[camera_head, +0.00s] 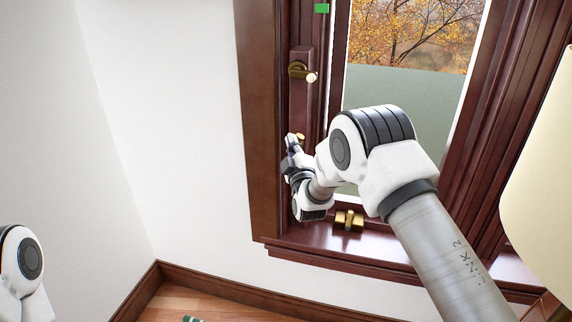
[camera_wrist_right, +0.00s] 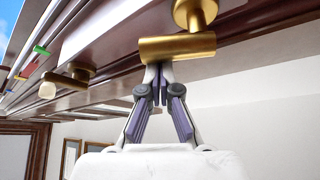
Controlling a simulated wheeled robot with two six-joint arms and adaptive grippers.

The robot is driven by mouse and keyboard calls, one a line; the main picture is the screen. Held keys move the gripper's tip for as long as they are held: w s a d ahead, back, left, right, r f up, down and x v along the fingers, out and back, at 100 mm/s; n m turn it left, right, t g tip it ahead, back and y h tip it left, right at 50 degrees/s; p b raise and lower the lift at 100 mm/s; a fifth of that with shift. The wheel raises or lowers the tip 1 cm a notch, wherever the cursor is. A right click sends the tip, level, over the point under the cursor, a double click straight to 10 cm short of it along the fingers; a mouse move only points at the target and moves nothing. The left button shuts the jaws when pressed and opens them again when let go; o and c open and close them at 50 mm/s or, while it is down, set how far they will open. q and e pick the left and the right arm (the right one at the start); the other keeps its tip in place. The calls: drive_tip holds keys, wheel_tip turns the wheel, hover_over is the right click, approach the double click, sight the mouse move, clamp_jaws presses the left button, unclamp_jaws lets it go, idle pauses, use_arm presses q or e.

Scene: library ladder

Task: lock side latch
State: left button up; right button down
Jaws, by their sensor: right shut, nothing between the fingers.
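Two brass latches are on the window's left jamb. The upper latch (camera_head: 303,72) has a pale tip pointing right; a brass fitting with a pale knob also shows at left in the right wrist view (camera_wrist_right: 65,83). The lower latch (camera_head: 300,137) is mostly hidden behind my right gripper (camera_head: 292,145). In the right wrist view, my right gripper (camera_wrist_right: 158,82) is shut and empty, its tips right at the underside of a brass bar handle (camera_wrist_right: 178,47). I cannot tell whether they touch. My left gripper is out of view.
A brass fitting (camera_head: 348,220) sits on the dark red wooden sill (camera_head: 310,238), below my right arm. A green marker (camera_head: 321,8) is high on the frame. A cream rounded object (camera_head: 540,170) stands at the right edge. White wall (camera_head: 160,110) is clear to the left.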

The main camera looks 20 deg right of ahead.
drive_tip(key=d+f+m+h+b, duration=0.1)
drive_tip(key=m+h+b, duration=0.2)
drive_tip(key=m+b, duration=0.1)
drive_tip(key=m+h+b, duration=0.3)
drive_tip(key=m+b, duration=0.1)
drive_tip(key=m, duration=0.2)
drive_tip(key=s+d+f+m+h+b, duration=0.1)
drive_tip(key=m+h+b, duration=0.2)
drive_tip(key=m+b, duration=0.2)
drive_tip(key=shift+s+d+f+m, duration=0.1)
drive_tip(key=shift+d+f+m, duration=0.25)
drive_tip(key=shift+m, duration=0.15)
drive_tip(key=shift+a, duration=0.1)
drive_tip(key=v, duration=1.2)
drive_tip(key=shift+a+r, duration=0.1)
